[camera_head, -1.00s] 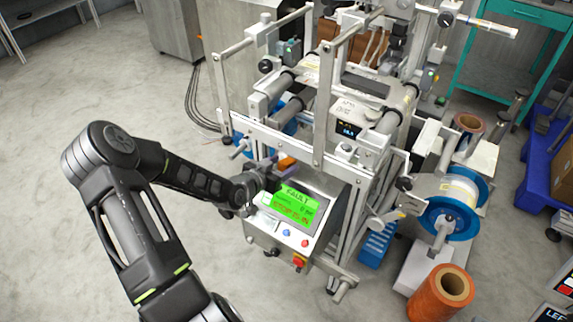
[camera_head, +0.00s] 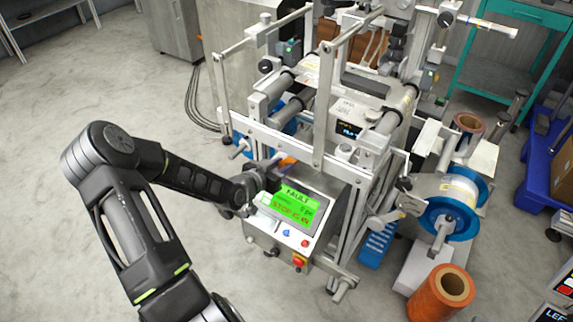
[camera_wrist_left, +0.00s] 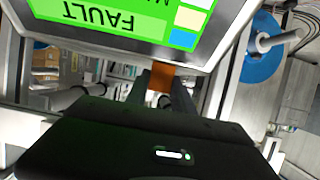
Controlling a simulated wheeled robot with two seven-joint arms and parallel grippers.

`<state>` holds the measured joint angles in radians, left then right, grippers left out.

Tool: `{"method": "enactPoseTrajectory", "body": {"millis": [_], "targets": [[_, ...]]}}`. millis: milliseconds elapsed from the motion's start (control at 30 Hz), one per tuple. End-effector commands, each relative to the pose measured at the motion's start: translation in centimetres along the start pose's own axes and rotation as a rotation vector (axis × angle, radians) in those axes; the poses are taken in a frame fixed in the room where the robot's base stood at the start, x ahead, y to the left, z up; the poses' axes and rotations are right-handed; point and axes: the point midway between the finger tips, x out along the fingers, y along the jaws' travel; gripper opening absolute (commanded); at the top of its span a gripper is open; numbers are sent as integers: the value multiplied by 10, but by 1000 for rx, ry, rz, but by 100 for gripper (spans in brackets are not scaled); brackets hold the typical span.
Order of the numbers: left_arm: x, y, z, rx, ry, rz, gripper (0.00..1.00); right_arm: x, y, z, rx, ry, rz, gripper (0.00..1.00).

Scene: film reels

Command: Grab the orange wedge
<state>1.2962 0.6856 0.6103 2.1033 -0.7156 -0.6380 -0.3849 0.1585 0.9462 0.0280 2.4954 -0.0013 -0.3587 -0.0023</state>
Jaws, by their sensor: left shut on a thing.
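The orange wedge (camera_head: 287,161) shows as a small orange piece just above the control panel, partly hidden by my gripper and the machine frame. In the left wrist view the orange wedge (camera_wrist_left: 161,77) sits between the dark fingers. My left gripper (camera_head: 276,170) reaches in behind the upper left corner of the panel. In the left wrist view my left gripper (camera_wrist_left: 163,90) is shut on the wedge. My right gripper is not in view.
The panel with a green FAULT screen (camera_head: 293,205) is right beside my left gripper. A metal bar (camera_head: 275,140) of the machine frame crosses close above it. A blue-flanged reel (camera_head: 457,200) and an orange roll (camera_head: 440,292) stand at the right. Open floor lies at the left.

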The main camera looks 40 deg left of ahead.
Motion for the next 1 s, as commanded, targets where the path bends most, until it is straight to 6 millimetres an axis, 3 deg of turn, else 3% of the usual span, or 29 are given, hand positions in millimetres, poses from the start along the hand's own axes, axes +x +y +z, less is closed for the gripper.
{"method": "enactPoseTrajectory", "body": {"millis": [100,667,933,1000], "targets": [[0,0,0,0,0,0,0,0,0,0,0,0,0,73],[-3,0,-7,1,1,0,0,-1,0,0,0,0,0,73],[-14,0,-34,5,1,0,0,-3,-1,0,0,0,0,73],[-25,-1,-28,1,-3,-3,0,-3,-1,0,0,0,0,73]]}}
